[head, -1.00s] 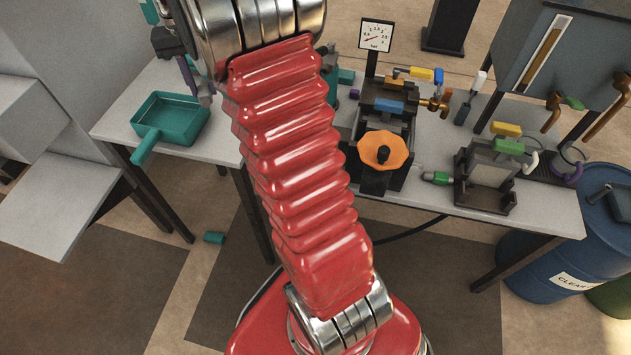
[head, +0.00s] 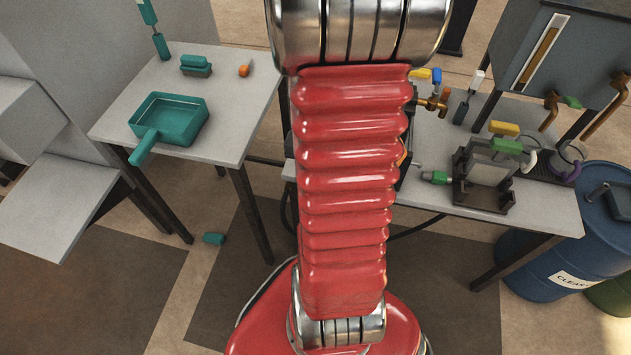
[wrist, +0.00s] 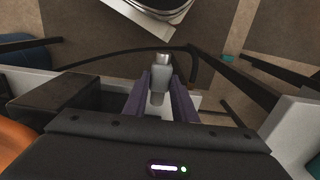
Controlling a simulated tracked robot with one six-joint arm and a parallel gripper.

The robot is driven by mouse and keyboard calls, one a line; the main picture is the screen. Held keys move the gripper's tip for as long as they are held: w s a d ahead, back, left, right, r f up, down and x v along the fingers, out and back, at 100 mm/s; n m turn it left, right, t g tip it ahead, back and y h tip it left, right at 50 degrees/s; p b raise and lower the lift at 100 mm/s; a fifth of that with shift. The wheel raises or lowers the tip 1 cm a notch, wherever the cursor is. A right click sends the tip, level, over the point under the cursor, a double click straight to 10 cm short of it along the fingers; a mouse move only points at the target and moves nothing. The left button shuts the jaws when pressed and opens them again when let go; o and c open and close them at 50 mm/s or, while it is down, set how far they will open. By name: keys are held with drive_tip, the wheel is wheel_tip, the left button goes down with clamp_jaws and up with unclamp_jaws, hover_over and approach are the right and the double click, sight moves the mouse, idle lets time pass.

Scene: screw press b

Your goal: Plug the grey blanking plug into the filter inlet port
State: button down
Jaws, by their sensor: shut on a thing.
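In the wrist view the grey blanking plug (wrist: 160,72) is held between the purple fingers of my gripper (wrist: 160,96). The gripper is shut on it, and the plug's narrower end points away from the palm. In the head view my red arm hides both gripper and plug. A framed unit (head: 488,178) with yellow and green handles stands on the right bench and may be the filter. A green fitting (head: 437,178) sticks out at its left. I cannot tell which opening is the filter inlet port.
The right bench (head: 540,205) carries the press, mostly hidden behind my arm; its orange handwheel (wrist: 14,145) and a dark block (wrist: 92,102) show in the wrist view. A teal pan (head: 170,120) and an orange ball (head: 244,71) are on the left table. A blue drum (head: 570,240) stands right.

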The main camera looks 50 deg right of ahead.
drive_tip(key=shift+s+a+f, duration=0.25)
drive_tip(key=shift+s+f, duration=0.1)
drive_tip(key=shift+f, duration=0.2)
drive_tip(key=shift+w+f, duration=0.1)
drive_tip(key=shift+d, duration=0.1)
drive_tip(key=shift+w+d, duration=0.35)
drive_tip(key=shift+d, duration=0.45)
drive_tip(key=shift+w+d, duration=0.35)
drive_tip(key=shift+d, duration=0.5)
drive_tip(key=shift+w+d, duration=0.35)
drive_tip(key=shift+d, duration=0.45)
drive_tip(key=c, duration=1.9)
unclamp_jaws()
drive_tip(key=shift+c, duration=0.2)
clamp_jaws()
